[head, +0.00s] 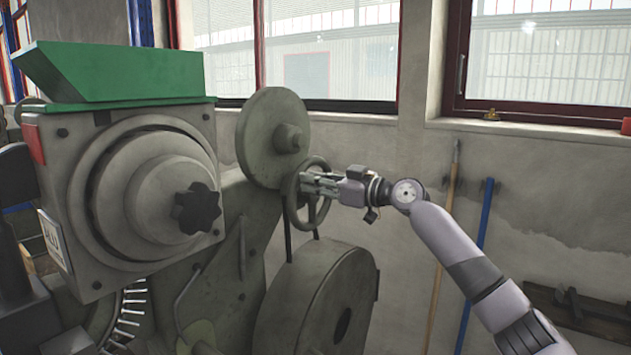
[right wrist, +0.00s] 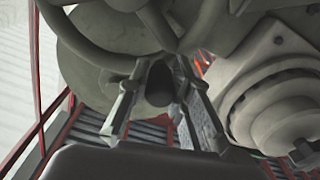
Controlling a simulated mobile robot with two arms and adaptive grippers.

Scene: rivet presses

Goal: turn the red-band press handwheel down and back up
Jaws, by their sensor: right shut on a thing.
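The press has a grey body with a green hopper (head: 110,75) on top and a small red patch (head: 35,141) at the upper left of its housing. Its handwheel (head: 290,203) is a grey ring standing upright, right of the housing and below a round grey disc (head: 258,130). My right gripper (head: 312,185) reaches in from the right and is shut on the handwheel. The wheel's curved rim also shows in the right wrist view (right wrist: 78,42), with a dark rounded part (right wrist: 159,84) between the fingers. The exact contact is partly hidden. My left gripper is not in view.
A large grey flywheel (head: 312,300) sits below the handwheel. A stepped round cover with a dark knob (head: 198,208) sticks out of the housing. A wooden pole (head: 441,245) and a blue pole (head: 473,265) lean on the wall behind my right arm. Metal parts lie at the lower right.

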